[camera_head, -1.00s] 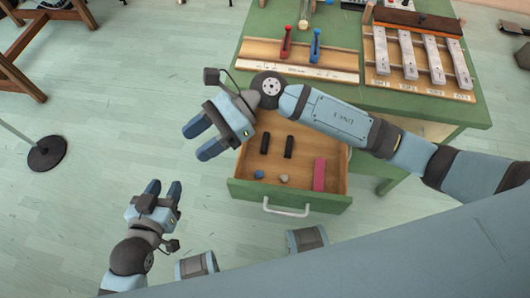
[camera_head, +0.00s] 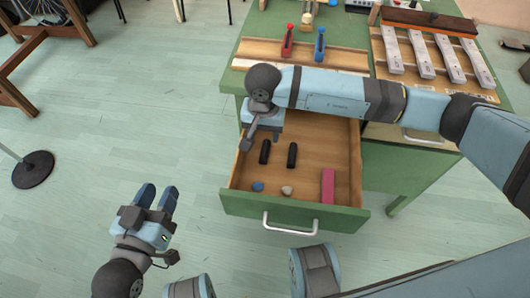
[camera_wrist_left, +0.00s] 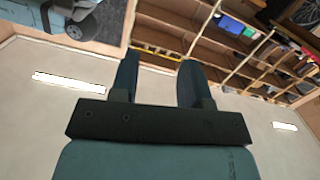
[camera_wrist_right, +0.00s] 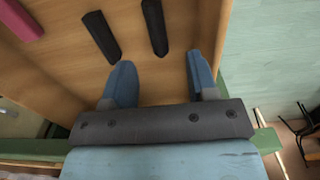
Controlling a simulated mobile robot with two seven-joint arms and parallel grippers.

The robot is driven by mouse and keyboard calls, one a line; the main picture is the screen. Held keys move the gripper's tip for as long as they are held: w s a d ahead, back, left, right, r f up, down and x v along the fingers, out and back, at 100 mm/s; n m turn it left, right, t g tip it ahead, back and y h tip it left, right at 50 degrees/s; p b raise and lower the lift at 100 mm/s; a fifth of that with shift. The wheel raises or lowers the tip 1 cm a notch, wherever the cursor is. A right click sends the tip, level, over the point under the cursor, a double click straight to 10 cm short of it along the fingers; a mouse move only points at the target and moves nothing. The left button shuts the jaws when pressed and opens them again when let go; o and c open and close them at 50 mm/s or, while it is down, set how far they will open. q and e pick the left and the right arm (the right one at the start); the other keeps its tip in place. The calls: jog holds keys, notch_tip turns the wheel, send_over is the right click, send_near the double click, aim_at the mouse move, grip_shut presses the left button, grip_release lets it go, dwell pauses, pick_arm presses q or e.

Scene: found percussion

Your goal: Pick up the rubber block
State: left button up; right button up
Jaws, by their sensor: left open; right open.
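The open drawer (camera_head: 292,217) holds a pink block (camera_head: 327,185) at its front right and two dark bars (camera_head: 265,152) (camera_head: 292,155) further back. Looks alone do not settle which is rubber. My right gripper (camera_wrist_right: 160,68) is open, empty and pointing down into the drawer's back left corner; its fingers are mostly hidden in the head view. In the right wrist view the dark bars (camera_wrist_right: 102,37) (camera_wrist_right: 155,27) lie just beyond the fingertips, apart from them, and the pink block (camera_wrist_right: 20,20) is at the top left. My left gripper (camera_head: 158,194) is open and empty, left of the drawer.
A blue lump (camera_head: 257,186) and a pale lump (camera_head: 287,190) lie at the drawer's front. Drawer walls surround my right gripper. A green table (camera_head: 245,55) above carries metal bars (camera_head: 420,52) and red and blue clamps.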

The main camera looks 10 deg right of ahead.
aim_at(265, 150)
jog(key=shift+f, duration=0.9)
jog(key=shift+s+f+b, duration=0.15)
jog(key=shift+f+b, duration=0.15)
jog(key=shift+f, duration=0.2)
jog(key=f, duration=0.1)
jog(key=f+b, duration=0.1)
jog(key=shift+s+f, duration=0.3)
jog(key=shift+s, duration=0.05)
jog(key=shift+f, duration=0.8)
jog(key=c, duration=0.9)
pick_arm(q)
jog(key=r, duration=0.1)
jog(key=d+r+t+h, duration=0.1)
jog(key=r, duration=0.1)
jog(key=shift+d+r, duration=0.15)
jog(key=shift+d, duration=0.05)
pick_arm(e)
grip_shut()
jog(key=shift+r, duration=0.1)
